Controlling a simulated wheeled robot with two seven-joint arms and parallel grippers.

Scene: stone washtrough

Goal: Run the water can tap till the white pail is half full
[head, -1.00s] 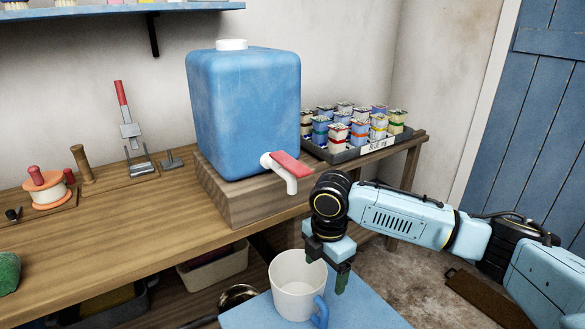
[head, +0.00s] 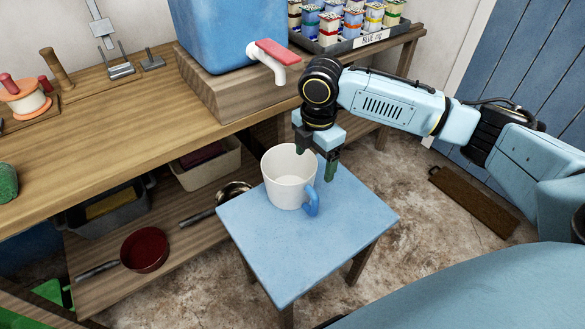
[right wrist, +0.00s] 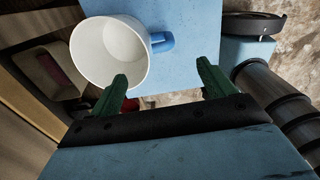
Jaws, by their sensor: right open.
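The blue water can (head: 212,32) stands on a wooden block on the bench, its top cut off in the head view. Its tap (head: 272,60) has a white spout and a red lever and points out over the bench edge. No water shows at the spout. The white pail (head: 287,180), with a blue handle (head: 312,201), stands upright on a blue stool (head: 300,240), and its visible inside looks empty. My right gripper (head: 314,165) is open and empty, pointing down by the pail's rim. The pail also shows in the right wrist view (right wrist: 105,60), beyond the open fingers (right wrist: 165,88). My left gripper is out of view.
A tray of small cups (head: 345,38) stands on the bench right of the can. A red pan (head: 145,250) and bins (head: 205,165) are on the shelf below. A brown plank (head: 470,203) lies on the floor at right.

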